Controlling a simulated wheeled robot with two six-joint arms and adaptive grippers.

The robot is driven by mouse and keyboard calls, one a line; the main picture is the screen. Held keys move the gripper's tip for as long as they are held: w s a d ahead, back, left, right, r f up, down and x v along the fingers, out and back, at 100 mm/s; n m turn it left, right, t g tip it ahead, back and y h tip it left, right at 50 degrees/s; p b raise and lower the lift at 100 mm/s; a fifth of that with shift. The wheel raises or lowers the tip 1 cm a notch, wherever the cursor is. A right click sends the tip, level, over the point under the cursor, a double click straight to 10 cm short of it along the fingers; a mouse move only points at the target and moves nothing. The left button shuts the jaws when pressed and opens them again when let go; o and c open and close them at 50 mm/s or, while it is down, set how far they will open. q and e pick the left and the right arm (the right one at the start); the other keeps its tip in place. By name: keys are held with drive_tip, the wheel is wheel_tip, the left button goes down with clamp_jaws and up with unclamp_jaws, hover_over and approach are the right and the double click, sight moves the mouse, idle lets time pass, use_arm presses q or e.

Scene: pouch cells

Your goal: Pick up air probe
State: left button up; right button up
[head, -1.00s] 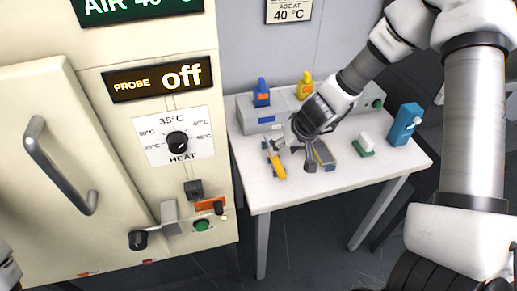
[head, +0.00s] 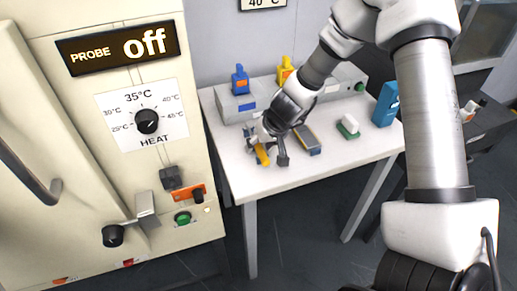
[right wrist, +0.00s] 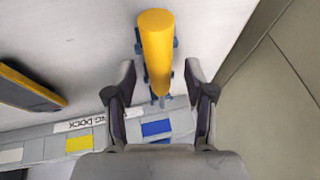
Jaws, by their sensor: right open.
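A yellow cylinder that looks like the air probe (head: 262,155) lies near the left front of the white table, on small blue supports. In the right wrist view the yellow probe (right wrist: 156,45) points down the picture, its narrow end between my fingers. My right gripper (head: 267,158) is open around it, low over the table. In the right wrist view the two fingers of the gripper (right wrist: 160,82) stand on either side of the probe, with gaps showing. My left gripper is not in view.
A grey dock (head: 226,107) holds a blue handle (head: 240,80) and a yellow handle (head: 286,70). A dark flat block (head: 308,140), a green-based white block (head: 348,126) and a blue box (head: 386,104) stand to the right. The cream oven cabinet (head: 70,200) is close on the left.

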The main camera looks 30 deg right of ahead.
drive_tip(key=shift+f, duration=0.15)
clamp_jaws()
idle(0.4)
